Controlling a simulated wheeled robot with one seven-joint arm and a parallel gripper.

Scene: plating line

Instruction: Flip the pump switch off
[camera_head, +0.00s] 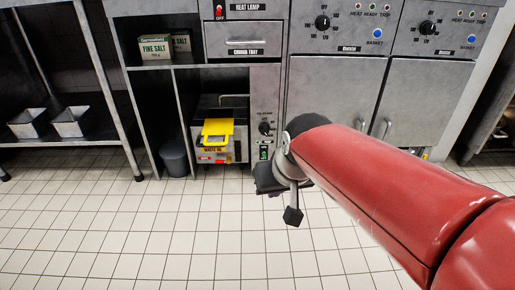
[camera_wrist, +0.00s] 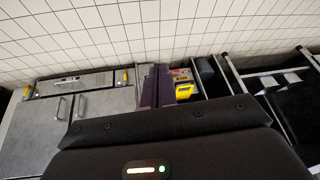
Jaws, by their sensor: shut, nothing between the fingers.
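A small switch with a green face (camera_head: 264,153) sits low on the narrow grey panel of the fryer unit, below a black knob (camera_head: 264,128); I take it for the pump switch. Its label is too small to read. My gripper (camera_head: 272,190) is dark and hangs just below and in front of this panel, apart from the switch as far as I can tell. In the wrist view its fingers (camera_wrist: 155,84) are together and empty. The switch cannot be made out in the wrist view.
A yellow-topped waste oil container (camera_head: 217,132) stands in the bay left of the panel, beside a grey bin (camera_head: 174,158). The red heat lamp switch (camera_head: 219,12) is above. Fryer doors (camera_head: 332,92) are at the right. The tiled floor (camera_head: 150,235) in front is clear.

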